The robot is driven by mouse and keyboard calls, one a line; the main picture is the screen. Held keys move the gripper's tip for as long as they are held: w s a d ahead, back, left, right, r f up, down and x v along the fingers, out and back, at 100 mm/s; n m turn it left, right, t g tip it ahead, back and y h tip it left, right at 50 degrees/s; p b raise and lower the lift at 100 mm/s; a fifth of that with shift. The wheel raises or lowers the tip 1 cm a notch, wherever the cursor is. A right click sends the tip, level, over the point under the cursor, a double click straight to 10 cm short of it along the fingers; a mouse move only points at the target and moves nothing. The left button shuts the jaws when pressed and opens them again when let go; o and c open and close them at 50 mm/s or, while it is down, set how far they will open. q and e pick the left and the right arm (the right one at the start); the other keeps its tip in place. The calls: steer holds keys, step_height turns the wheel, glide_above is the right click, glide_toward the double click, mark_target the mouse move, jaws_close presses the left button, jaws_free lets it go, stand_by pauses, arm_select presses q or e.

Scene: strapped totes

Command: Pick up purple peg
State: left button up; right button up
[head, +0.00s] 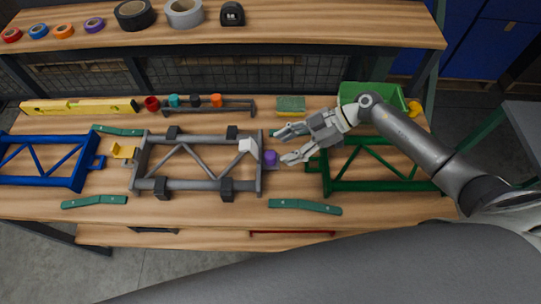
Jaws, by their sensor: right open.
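The purple peg (270,158) stands on a small mount at the right end of the grey frame (205,185), on the wooden workbench. My right gripper (279,146) comes in from the right, with its fingers spread open and pointing left. Its fingertips are just right of the peg and seem apart from it; the exact height above the bench is hard to tell. Nothing shows between the fingers. My left gripper does not show.
A blue frame (40,183) lies left and a green frame (375,187) right. Behind are a yellow level (80,107), a rack (210,110) with several coloured pegs, a sponge (291,104) and a green bin (390,92). A green strip (305,206) lies in front.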

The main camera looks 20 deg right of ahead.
mark_target(271, 154)
steer(key=x, duration=0.3)
steer(key=shift+a+p, duration=0.3)
steer(key=shift+p, duration=0.1)
steer(key=shift+w+a+f, duration=0.1)
steer(key=shift+a+f, duration=0.05)
steer(key=c, duration=1.2)
steer(key=shift+o, duration=0.2)
